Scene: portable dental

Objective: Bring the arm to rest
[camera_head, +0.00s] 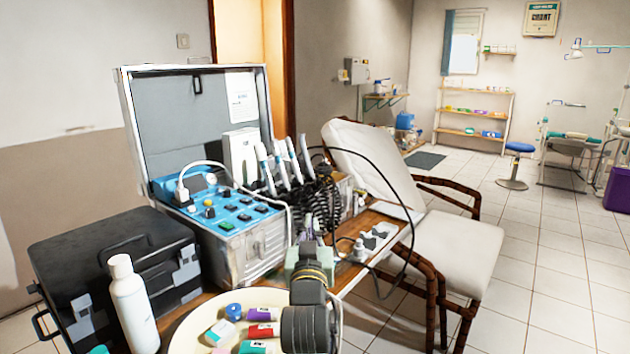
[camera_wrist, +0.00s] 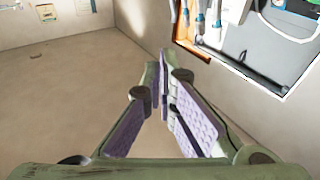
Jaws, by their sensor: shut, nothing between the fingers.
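My gripper (camera_wrist: 161,88) shows in the wrist view with its purple-padded fingers brought together and nothing held between them. In the head view my gripper (camera_head: 308,232) is raised at the lower middle, in front of the wooden table's equipment; its fingertips are small and hard to make out against the dark cables. My wrist and forearm stand below it, over the right side of a round cream tray (camera_head: 185,335) and hiding part of it.
An open blue-panelled dental case (camera_head: 262,245) with several handpieces stands close behind. A black case (camera_head: 110,250) and a white bottle (camera_head: 130,305) are at left. Small coloured boxes (camera_head: 264,331) lie on the tray. A reclined chair (camera_head: 455,245) stands right; floor beyond is open.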

